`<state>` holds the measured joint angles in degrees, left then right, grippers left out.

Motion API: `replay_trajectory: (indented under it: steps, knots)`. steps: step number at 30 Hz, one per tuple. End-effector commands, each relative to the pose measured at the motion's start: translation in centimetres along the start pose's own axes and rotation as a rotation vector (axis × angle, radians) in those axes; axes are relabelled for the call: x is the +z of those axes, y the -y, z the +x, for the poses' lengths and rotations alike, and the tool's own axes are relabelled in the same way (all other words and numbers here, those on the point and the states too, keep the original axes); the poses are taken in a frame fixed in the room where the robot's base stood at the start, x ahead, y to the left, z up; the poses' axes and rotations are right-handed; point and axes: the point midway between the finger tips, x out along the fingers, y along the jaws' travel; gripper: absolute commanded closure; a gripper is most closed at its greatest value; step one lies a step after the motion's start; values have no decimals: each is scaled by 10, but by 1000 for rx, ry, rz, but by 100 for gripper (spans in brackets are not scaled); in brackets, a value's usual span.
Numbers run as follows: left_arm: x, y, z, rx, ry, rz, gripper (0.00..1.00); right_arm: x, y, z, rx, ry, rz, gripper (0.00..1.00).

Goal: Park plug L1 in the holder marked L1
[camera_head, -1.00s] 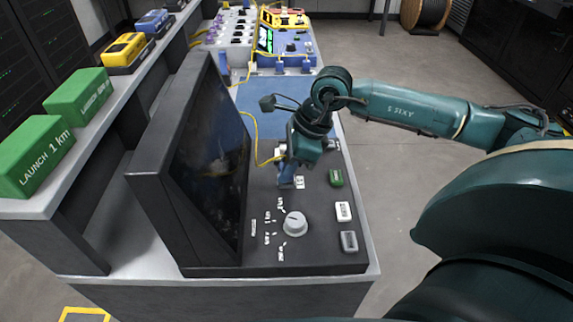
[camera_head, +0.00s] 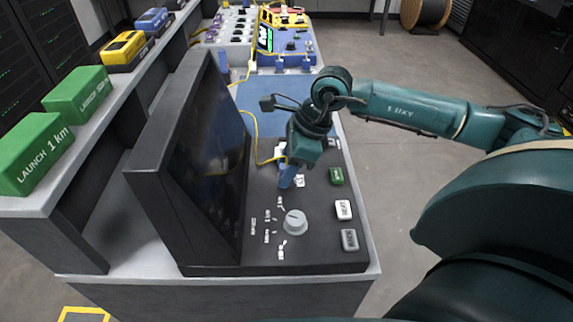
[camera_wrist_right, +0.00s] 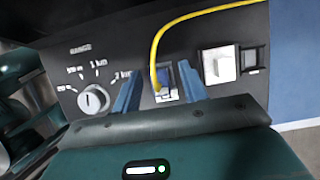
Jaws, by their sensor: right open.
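My right gripper (camera_head: 288,180) is low over the black console top, its blue fingers pointing down. In the right wrist view my gripper (camera_wrist_right: 160,76) is open, with one finger on each side of a small blue-and-white piece, which looks like the plug (camera_wrist_right: 161,76) or its holder. The yellow cable (camera_wrist_right: 156,45) runs down to that piece. Whether the fingers touch it, and how deep the plug sits, I cannot tell. A small white label (camera_head: 299,181) lies beside the fingers in the head view; its marking is unreadable. My left gripper is not in view.
A grey range knob (camera_head: 295,222) and a green button (camera_head: 336,176), white button (camera_head: 343,210) and grey button (camera_head: 349,240) are close by. The dark monitor (camera_head: 190,165) stands left of my gripper. Instruments (camera_head: 285,50) stand beyond the blue mat (camera_head: 235,113).

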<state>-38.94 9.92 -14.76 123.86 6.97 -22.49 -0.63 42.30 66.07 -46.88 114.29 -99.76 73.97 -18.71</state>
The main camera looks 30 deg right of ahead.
Motion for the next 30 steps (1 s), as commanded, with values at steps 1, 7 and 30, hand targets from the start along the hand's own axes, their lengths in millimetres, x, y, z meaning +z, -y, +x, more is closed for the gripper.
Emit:
replay_trajectory:
  steps: [1,7,30]
  knots:
    - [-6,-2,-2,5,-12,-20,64,0,1,-4,-2,0,0,57]
    - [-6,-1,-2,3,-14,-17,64,0,1,-46,-6,1,0,57]
    - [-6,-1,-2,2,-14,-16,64,0,0,-132,0,0,0,57]
